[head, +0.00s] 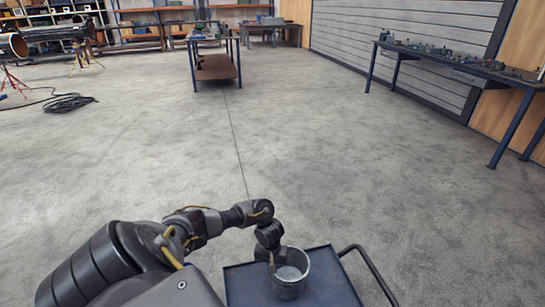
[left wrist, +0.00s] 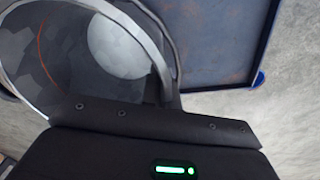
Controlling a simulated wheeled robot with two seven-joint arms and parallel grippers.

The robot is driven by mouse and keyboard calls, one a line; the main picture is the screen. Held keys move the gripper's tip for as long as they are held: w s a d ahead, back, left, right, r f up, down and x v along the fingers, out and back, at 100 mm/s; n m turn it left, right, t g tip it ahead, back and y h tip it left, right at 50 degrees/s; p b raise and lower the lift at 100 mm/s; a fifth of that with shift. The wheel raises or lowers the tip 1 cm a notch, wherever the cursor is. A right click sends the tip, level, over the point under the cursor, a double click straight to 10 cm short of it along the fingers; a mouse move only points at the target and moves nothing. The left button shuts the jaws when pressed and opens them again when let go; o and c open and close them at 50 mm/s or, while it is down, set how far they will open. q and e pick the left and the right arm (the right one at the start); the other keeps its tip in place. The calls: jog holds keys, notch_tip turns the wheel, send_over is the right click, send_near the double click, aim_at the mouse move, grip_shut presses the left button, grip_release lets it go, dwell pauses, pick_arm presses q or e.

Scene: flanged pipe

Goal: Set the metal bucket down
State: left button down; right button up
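The metal bucket (head: 292,284) is grey, round and open-topped. In the head view it looks upright over the dark blue cart tray (head: 247,291); I cannot tell whether its base touches the tray. My left gripper (head: 272,264) points down at the bucket's left rim and appears shut on it. In the left wrist view the bucket (left wrist: 75,60) fills the upper left, with its pale inner bottom and curved rim showing close to the gripper. The fingertips are mostly hidden. My right gripper is in neither view.
The tray (left wrist: 220,70) has bare room beside the bucket. A dark handle rail (head: 368,268) curves along the cart's right. A workbench (head: 460,69) with small items stands at right, a brown-shelved table (head: 216,68) far back. A cable coil (head: 70,102) lies at left. The middle floor is clear.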

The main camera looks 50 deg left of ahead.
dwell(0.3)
pick_arm(q)
jog(key=c, duration=1.7)
grip_release()
jog(key=shift+f, duration=0.1)
jog(key=shift+r, duration=0.2)
notch_tip(320, 180, up, 6)
jog(key=p, duration=0.2)
jog(key=shift+a+f+p, duration=0.1)
jog(key=shift+f+p, duration=0.05)
jog(key=shift+p, duration=0.25)
jog(key=shift+s+a+r+p, duration=0.1)
jog(key=shift+r+p, duration=0.7)
jog(key=shift+r, duration=0.75)
jog(key=shift+s+r+p, duration=0.1)
jog(key=shift+r+p, duration=0.65)
jog(key=shift+r, duration=0.75)
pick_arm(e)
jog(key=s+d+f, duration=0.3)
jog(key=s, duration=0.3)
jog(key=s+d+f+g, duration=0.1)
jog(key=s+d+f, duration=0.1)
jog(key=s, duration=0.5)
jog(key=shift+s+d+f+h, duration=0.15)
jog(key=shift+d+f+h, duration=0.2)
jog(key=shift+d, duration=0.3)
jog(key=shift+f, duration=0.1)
pick_arm(q)
jog(key=shift+r, duration=0.1)
